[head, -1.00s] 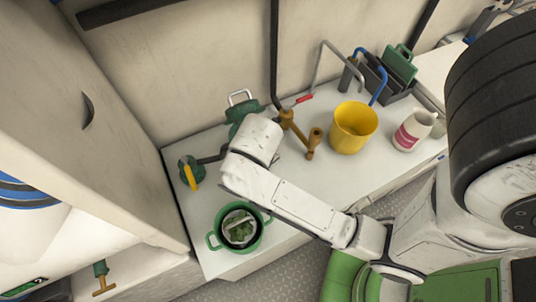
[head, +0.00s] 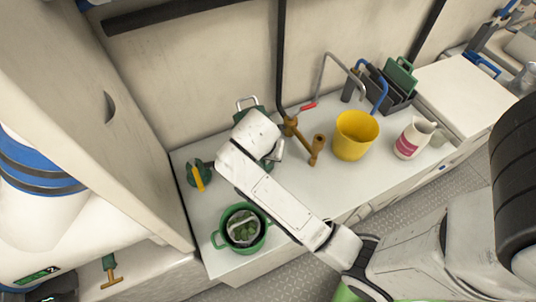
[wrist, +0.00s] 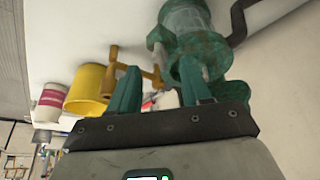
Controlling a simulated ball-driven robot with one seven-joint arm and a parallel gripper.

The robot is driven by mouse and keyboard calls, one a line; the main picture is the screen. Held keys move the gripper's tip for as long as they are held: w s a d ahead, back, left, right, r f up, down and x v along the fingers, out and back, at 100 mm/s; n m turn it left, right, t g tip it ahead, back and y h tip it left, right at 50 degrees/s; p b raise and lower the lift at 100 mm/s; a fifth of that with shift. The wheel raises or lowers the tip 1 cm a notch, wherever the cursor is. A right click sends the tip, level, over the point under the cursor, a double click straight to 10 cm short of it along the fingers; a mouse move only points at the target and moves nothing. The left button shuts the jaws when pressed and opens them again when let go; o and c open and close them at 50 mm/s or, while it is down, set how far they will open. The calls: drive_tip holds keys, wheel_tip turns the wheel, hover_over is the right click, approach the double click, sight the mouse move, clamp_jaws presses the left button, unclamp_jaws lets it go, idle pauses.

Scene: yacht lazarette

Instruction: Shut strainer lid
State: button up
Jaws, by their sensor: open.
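The green strainer (head: 243,113) stands at the back of the white counter against the wall, with a silver wire handle on top, partly hidden by my arm. In the wrist view the strainer (wrist: 187,25) has a pale see-through body and a green rim. A flat green piece (wrist: 232,92) beside the rim may be its lid; its angle is unclear. My gripper (wrist: 159,88) is open, its two teal fingers apart with nothing held between them. The strainer's rim is close beyond the right finger; I cannot tell whether they touch. In the head view my arm mostly hides the gripper.
A brass valve (head: 291,128) with a pipe stands right of the strainer. A yellow bucket (head: 355,136) and white-pink jug (head: 410,140) are further right. A yellow-handled valve (head: 198,175) is left; a green pot (head: 241,230) is at the front.

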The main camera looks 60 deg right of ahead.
drive_tip(key=shift+x, duration=1.95)
drive_tip(key=shift+c, duration=0.2)
clamp_jaws()
